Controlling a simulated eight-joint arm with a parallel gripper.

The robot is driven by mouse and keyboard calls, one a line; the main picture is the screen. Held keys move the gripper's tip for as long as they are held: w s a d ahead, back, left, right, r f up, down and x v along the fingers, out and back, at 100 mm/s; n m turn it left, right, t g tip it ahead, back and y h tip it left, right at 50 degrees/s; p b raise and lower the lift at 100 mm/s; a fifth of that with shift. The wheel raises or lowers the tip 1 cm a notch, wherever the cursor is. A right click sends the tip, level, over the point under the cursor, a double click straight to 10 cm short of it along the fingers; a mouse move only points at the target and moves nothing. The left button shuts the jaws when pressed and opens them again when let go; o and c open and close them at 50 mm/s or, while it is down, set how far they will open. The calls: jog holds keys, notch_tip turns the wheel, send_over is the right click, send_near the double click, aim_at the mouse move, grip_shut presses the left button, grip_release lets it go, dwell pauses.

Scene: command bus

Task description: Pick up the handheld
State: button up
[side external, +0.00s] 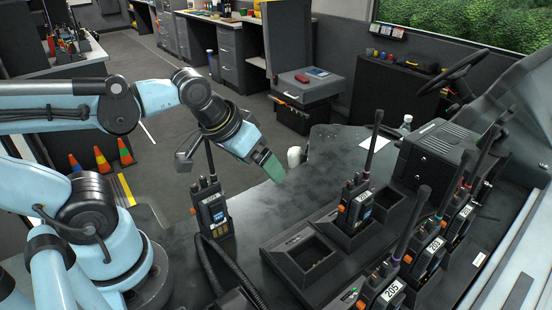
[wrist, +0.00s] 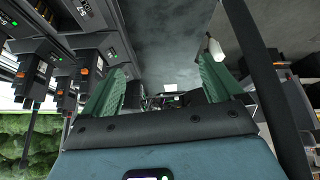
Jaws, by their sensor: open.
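Several black handheld radios with antennas are in view in the side view. One handheld (side external: 211,207) stands upright on the left near the coiled cord, apart from the others. Another handheld (side external: 357,203) stands in a charger rack (side external: 300,257), beside an empty slot. More handhelds (side external: 427,248) stand at the right, one labelled 205 (side external: 383,290). Handhelds (wrist: 62,95) also show at the left of the wrist view. My gripper (side external: 270,165) is open and empty above the dark desk, between the lone handheld and the rack. Its green fingers (wrist: 160,85) are apart in the wrist view.
A black box (side external: 436,152) and a small bottle (side external: 405,125) stand behind the rack. A white cup-like object (side external: 294,157) is just past my gripper. The coiled cord (side external: 232,272) lies at the front. The desk's middle (side external: 275,205) is clear.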

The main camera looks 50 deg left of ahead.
jog(key=n, duration=0.1)
jog(key=n+g+y, duration=0.4)
jog(key=n+g, duration=0.2)
jog(key=n, duration=0.9)
send_near(206, 186)
jog(key=shift+n+y, duration=0.3)
jog(key=shift+d+x, duration=0.15)
jog(key=shift+x, duration=2.1)
jog(key=shift+d+x, duration=0.15)
jog(key=shift+x, duration=2.15)
jog(key=shift+f, duration=0.1)
jog(key=c, duration=1.6)
jog(key=shift+c, duration=0.2)
